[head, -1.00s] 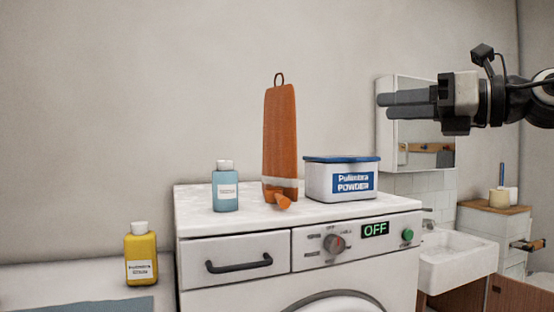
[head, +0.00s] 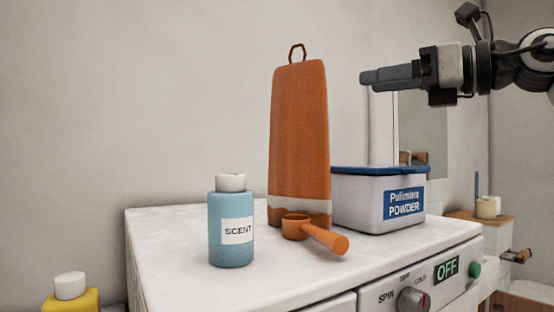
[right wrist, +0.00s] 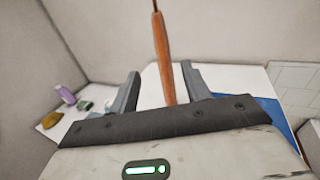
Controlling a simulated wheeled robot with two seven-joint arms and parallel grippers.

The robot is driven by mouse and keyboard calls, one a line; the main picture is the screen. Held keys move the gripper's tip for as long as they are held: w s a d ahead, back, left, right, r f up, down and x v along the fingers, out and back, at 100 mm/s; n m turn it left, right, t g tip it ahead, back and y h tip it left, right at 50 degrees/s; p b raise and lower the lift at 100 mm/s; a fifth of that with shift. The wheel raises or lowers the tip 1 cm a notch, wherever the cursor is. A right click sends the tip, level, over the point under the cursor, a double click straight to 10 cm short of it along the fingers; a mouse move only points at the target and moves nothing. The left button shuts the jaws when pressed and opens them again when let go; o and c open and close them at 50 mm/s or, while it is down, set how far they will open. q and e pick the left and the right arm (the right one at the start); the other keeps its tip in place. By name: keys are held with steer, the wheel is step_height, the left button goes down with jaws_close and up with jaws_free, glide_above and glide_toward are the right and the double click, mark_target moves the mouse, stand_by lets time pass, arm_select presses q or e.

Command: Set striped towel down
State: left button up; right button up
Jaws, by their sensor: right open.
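The towel (head: 300,130) is orange with a white stripe near its lower end and a dark loop on top. It stands upright on the white top of the washing machine (head: 175,240), between the scent bottle and the powder box. My right gripper (head: 366,77) is open and empty, up and to the right of the towel, above the powder box. In the right wrist view the towel (right wrist: 164,60) shows as a narrow strip, seen between the two open fingers (right wrist: 160,85) and beyond them. I do not see my left gripper.
A blue scent bottle (head: 231,230) stands left of the towel. An orange scoop (head: 312,235) lies in front of it. A white powder box (head: 370,205) with a blue lid stands just right. A yellow bottle (head: 70,298) is lower left. The machine top's left part is bare.

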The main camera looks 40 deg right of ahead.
steer(key=p, duration=0.4)
glide_toward(304, 94)
steer(key=x, duration=0.5)
steer(key=shift+d+r, duration=0.3)
steer(key=shift+r, duration=0.1)
steer(key=shift+w+a, duration=0.1)
steer(key=shift+w, duration=0.35)
steer(key=x, duration=0.1)
steer(key=p+x, duration=0.1)
steer(key=x, duration=0.1)
steer(key=p+x, duration=0.1)
steer(key=shift+w+d+f, duration=0.2)
steer(key=shift+w, duration=0.05)
steer(key=shift+w+a, duration=0.1)
steer(key=shift+w, duration=0.15)
arm_select(q)
steer(key=shift+s+a+r+m+g+y, duration=0.15)
steer(key=shift+s+a+r+g+y, duration=0.1)
steer(key=shift+s+r, duration=0.2)
steer(key=shift+s+a+r+m+g+y, duration=0.15)
steer(key=shift+s+a+r, duration=0.05)
steer(key=shift+s+r, duration=0.2)
arm_select(e)
jaws_close()
